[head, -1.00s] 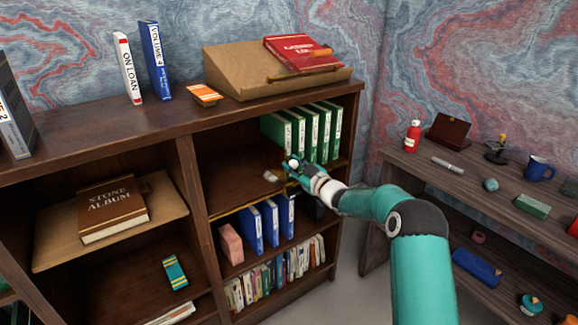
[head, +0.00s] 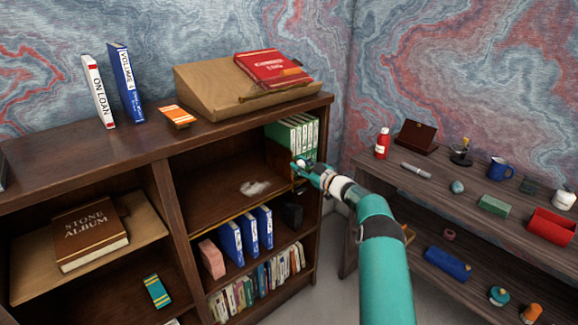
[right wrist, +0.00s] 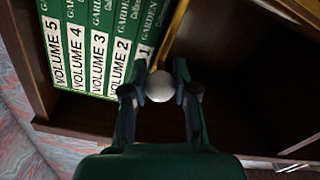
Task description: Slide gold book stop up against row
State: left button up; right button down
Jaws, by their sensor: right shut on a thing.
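The row of green books (head: 297,133) stands upright at the right end of the upper open shelf. In the right wrist view the green books (right wrist: 100,45) show their spines, Volumes 5 to 1. The gold book stop (right wrist: 166,40) stands beside Volume 1, touching or very close to it; I cannot tell which. Its pale round knob (right wrist: 160,86) sits between the fingers. My right gripper (right wrist: 160,92) is shut on the knob. In the head view my right gripper (head: 300,172) reaches into the shelf in front of the books and mostly hides the stop. My left gripper is out of view.
A pale patch or small thing (head: 255,187) lies on the same shelf, left of my gripper. Blue books (head: 247,233) and a pink block (head: 212,258) stand on the shelf below. A side table (head: 460,205) with several small items is at the right.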

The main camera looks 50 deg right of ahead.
jog(key=shift+d, duration=0.1)
jog(key=c, duration=0.9)
grip_release()
jog(key=shift+s, duration=0.1)
jog(key=shift+o, duration=0.2)
jog(key=s+a, duration=0.2)
jog(key=s, duration=0.9)
jog(key=shift+s, duration=0.4)
